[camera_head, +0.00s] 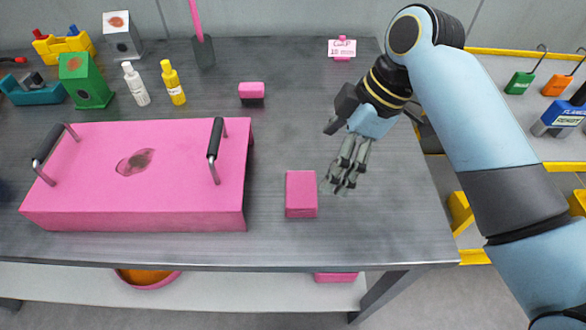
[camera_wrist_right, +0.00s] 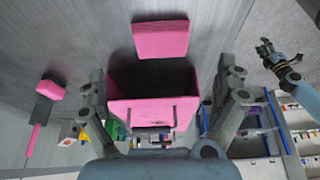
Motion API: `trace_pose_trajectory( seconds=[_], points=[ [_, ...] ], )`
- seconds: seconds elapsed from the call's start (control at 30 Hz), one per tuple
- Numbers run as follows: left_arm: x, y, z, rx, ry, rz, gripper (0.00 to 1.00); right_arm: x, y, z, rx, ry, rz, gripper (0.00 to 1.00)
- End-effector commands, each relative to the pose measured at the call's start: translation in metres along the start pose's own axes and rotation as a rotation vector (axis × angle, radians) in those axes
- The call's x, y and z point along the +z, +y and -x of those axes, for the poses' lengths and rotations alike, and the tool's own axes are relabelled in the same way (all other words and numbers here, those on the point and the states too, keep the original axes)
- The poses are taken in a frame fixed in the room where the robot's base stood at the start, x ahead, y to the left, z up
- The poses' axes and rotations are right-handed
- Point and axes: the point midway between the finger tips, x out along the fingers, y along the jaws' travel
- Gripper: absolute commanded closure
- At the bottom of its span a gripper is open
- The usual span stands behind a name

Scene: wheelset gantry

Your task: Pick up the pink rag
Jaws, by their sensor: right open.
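The pink rag (camera_head: 301,193) looks like a small folded block and lies flat on the grey table, right of the large pink box. In the right wrist view it is the pink slab (camera_wrist_right: 160,40) at the top. My right gripper (camera_head: 340,188) is open and empty, just right of the rag, with its fingers pointing down; a small gap shows between them in the picture. My left gripper (camera_wrist_right: 266,50) shows small at the right of the right wrist view, too small to read its fingers.
The large pink box (camera_head: 190,185) with two dark handles fills the table's left. A pink-and-black block (camera_head: 251,94), white bottle (camera_head: 136,85), yellow bottle (camera_head: 173,83) and green box (camera_head: 84,80) stand behind. A pink sign (camera_head: 342,48) stands at the back. Table around the rag is clear.

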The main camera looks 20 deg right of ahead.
Motion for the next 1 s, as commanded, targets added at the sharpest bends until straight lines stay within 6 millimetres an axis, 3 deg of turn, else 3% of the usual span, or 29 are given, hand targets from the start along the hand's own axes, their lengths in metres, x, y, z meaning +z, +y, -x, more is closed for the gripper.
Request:
trace_pose_trajectory(
  seconds=[0.17,0.43,0.77,1.0],
  points=[
    [0.004,0.001,0.000,0.001,-0.005,0.000,0.60,-0.004,0.000,-0.026,-0.012,0.009,0.021,0.00],
    [0.032,0.002,0.002,0.002,-0.046,-0.001,0.60,-0.004,0.001,-0.056,-0.007,0.007,0.020,0.00],
    [0.008,0.001,0.005,0.002,-0.011,0.000,0.60,-0.007,-0.003,-0.102,-0.008,0.005,0.020,0.00],
    [0.005,0.001,0.005,0.002,-0.008,0.000,0.60,-0.007,-0.002,-0.107,-0.006,0.006,0.020,0.00]
  ],
)
